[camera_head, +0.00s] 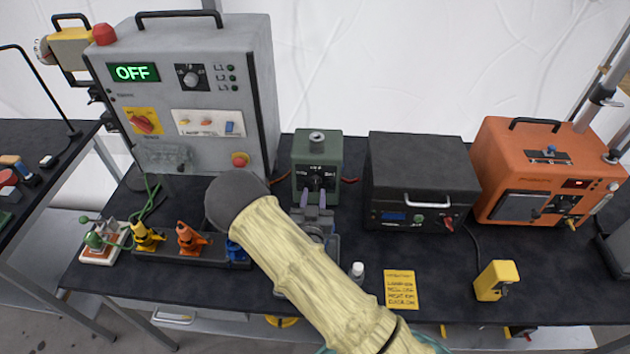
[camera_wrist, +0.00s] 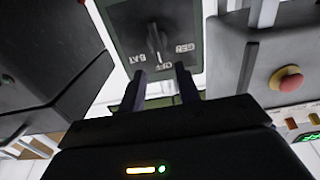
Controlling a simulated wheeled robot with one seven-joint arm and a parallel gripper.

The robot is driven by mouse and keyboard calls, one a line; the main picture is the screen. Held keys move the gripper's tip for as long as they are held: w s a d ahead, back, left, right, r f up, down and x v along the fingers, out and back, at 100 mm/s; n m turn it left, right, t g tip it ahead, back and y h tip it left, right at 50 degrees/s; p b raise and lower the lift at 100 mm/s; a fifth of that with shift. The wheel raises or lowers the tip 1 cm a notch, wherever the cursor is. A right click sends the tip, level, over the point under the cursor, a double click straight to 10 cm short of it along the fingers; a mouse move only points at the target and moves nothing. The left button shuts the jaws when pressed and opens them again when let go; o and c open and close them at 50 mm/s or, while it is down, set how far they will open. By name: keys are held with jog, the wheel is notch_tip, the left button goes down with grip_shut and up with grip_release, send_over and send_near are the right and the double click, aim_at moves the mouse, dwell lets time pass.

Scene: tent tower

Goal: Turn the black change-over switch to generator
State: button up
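The black change-over switch (camera_head: 317,180) is on the front of a green box (camera_head: 304,149) at the middle of the table. In the wrist view its knob (camera_wrist: 154,38) stands upright in line with the OFF label; the labels BAT, OFF and GEN appear upside down, BAT at left and GEN at right. My gripper (camera_head: 314,197) is in front of the box, its two fingers apart and pointing at the switch. In the wrist view my gripper (camera_wrist: 161,70) has nothing between its fingers, and the knob lies just beyond the fingertips, apparently untouched.
A grey cabinet (camera_head: 180,92) with an OFF display stands left of the green box. A black unit (camera_head: 420,170) and an orange unit (camera_head: 530,160) stand to the right. Coloured connectors (camera_head: 190,238), a yellow note (camera_head: 401,290) and a yellow device (camera_head: 496,281) lie nearer the front.

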aim_at(315, 182)
jog(key=w+p, duration=0.1)
jog(key=w, duration=0.4)
jog(key=shift+d, duration=0.1)
jog(key=shift+c, duration=0.4)
grip_shut()
jog(key=shift+f+n+b, duration=0.15)
jog(key=shift+n+b, duration=0.2)
jog(key=shift+n, duration=0.05)
jog(key=n+b, duration=0.2)
jog(key=a+n+b, duration=0.1)
jog(key=n, duration=0.2)
jog(key=shift+a+f+b, duration=0.1)
jog(key=shift+f+b, duration=0.1)
jog(key=shift+b, duration=0.15)
jog(key=n+b, duration=0.1)
jog(key=n, duration=0.3)
jog(key=a+n+b, duration=0.1)
jog(key=n, duration=0.1)
jog(key=shift+f+b, duration=0.3)
